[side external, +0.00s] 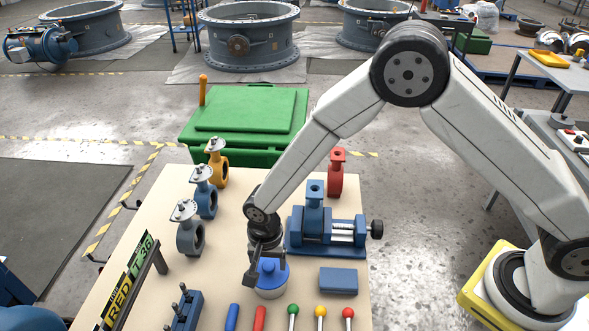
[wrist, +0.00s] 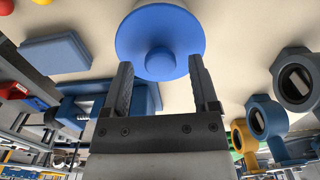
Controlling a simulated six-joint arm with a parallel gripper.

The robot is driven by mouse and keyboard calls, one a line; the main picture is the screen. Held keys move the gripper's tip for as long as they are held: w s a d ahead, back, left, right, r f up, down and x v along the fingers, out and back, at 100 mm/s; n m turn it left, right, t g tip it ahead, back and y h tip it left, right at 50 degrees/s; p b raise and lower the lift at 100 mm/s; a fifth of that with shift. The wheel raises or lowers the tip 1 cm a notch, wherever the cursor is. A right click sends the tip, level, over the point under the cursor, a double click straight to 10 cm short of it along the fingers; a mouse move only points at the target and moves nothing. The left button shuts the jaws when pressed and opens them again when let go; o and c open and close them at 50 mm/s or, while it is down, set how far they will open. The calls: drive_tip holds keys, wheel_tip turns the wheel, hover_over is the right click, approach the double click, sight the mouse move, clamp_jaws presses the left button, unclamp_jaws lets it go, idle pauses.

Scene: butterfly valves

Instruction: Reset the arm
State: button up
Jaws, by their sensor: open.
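My gripper (side external: 266,262) is at the front middle of the work table, close above a small pot with a blue knobbed lid (side external: 270,274). In the wrist view my gripper (wrist: 160,68) has its two fingers apart, with the blue lid (wrist: 160,30) and its knob just beyond and between the tips. Nothing is clearly held. I cannot tell whether a finger touches the lid. My arm reaches in from the right, bent high at the elbow.
A blue vise (side external: 325,232) holding a blue valve body (side external: 315,192) stands close right. Grey (side external: 189,232), blue (side external: 204,192) and yellow (side external: 217,163) valves line the left; a red valve body (side external: 336,173) stands behind. A blue block (side external: 338,281) and colored-knob sticks (side external: 320,313) lie in front.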

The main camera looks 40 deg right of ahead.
drive_tip(key=shift+f, duration=0.15)
clamp_jaws()
idle(0.7)
